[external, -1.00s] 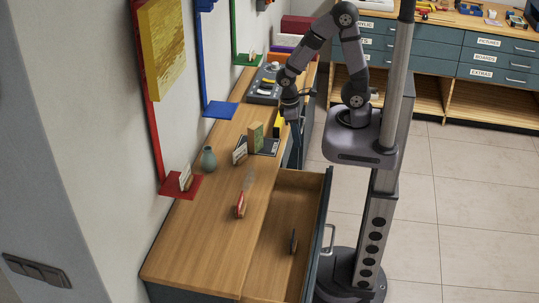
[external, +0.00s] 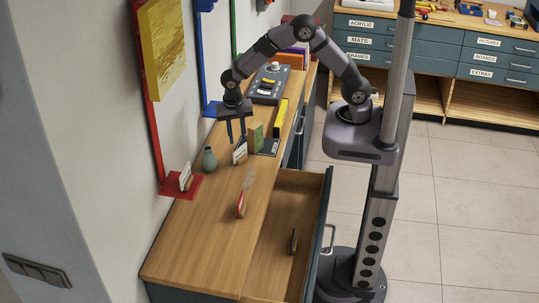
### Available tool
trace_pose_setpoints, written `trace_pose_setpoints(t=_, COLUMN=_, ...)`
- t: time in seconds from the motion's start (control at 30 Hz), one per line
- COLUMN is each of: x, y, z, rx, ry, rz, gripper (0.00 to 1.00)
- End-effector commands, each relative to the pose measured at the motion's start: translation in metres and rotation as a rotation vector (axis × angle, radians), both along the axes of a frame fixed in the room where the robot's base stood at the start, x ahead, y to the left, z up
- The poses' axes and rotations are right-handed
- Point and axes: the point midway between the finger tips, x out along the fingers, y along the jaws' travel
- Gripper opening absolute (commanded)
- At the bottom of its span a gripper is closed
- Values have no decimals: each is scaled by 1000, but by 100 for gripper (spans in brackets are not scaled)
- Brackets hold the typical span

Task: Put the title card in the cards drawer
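A small white card in a wooden stand (external: 240,154) is upright on the wooden counter, in front of the dark tray. Another white card (external: 186,177) stands on the red plate by the wall. I cannot read either card, so I cannot tell which is the title card. My gripper (external: 237,141) points down just above the first card, with its two fingers apart and nothing visible between them. Whether it touches the card is unclear. An open drawer (external: 280,205) is in the counter's front, with a small dark object (external: 293,242) inside; its label is not visible.
A grey-green vase (external: 209,159) stands left of the nearer card. A green block (external: 255,136) and a yellow piece (external: 280,118) are close on the right. A red-and-white item (external: 241,204) stands near the open drawer. The counter's front left is clear.

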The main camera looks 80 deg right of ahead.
Motion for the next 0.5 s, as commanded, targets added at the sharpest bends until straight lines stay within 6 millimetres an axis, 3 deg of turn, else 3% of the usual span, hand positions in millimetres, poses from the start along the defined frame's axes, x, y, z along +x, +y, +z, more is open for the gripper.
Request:
trace_pose_setpoints(t=0.3, x=-4, y=-3, z=2, rx=-33, ry=-41, rz=-580, gripper=27)
trace_pose_setpoints(t=0.5, x=-5, y=-4, z=2, rx=-40, ry=-58, rz=-757, gripper=27)
